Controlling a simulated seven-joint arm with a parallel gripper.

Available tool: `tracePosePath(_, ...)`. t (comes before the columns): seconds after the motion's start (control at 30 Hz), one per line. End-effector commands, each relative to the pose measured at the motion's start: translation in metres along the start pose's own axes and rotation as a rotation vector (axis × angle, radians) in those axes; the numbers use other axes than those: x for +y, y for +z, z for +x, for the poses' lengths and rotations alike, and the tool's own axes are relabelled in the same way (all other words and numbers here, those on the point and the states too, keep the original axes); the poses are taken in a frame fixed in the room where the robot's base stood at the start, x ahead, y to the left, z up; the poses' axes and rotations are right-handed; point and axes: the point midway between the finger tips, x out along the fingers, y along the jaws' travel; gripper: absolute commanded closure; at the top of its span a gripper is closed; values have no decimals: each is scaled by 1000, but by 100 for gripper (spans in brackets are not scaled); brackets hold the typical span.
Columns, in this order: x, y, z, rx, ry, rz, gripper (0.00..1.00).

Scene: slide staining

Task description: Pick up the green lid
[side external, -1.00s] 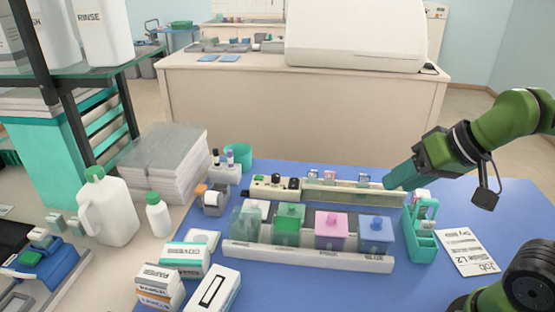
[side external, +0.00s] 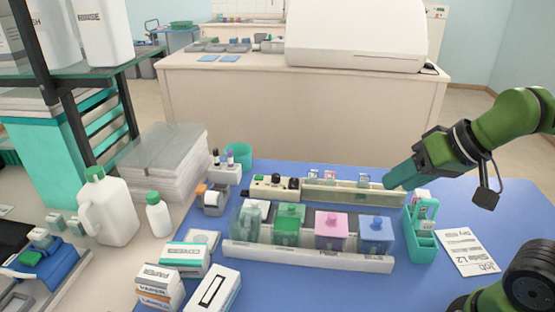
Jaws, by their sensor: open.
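The green lid (side external: 290,211) sits on the green staining jar (side external: 287,232) in the white rack (side external: 308,257) on the blue mat. A pink-lidded jar (side external: 330,229) and a blue-lidded jar (side external: 376,234) stand to its right, and a clear jar (side external: 248,223) stands to its left. My gripper (side external: 392,182) is at the right, well apart from the green lid, above the right end of the long cream tray. It holds nothing that I can see; its fingertips are hard to make out at this angle.
A teal slide holder (side external: 421,243) stands right of the rack, near a printed sheet (side external: 467,251). The cream tray (side external: 340,192) with small slide clips lies behind the jars. Boxes (side external: 184,259) and white bottles (side external: 105,208) crowd the left. The mat's right side is mostly clear.

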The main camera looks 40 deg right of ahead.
Motion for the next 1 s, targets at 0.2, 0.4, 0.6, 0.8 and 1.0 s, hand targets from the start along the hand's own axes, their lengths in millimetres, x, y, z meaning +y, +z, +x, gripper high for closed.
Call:
tracePosePath(0.2,0,0,0,0,0,0,56)
tracePosePath(0.4,0,0,0,0,0,0,56)
tracePosePath(0.6,0,0,0,0,0,0,33)
tracePosePath(0.8,0,0,0,0,0,0,2)
tracePosePath(1.0,0,0,0,0,0,0,0)
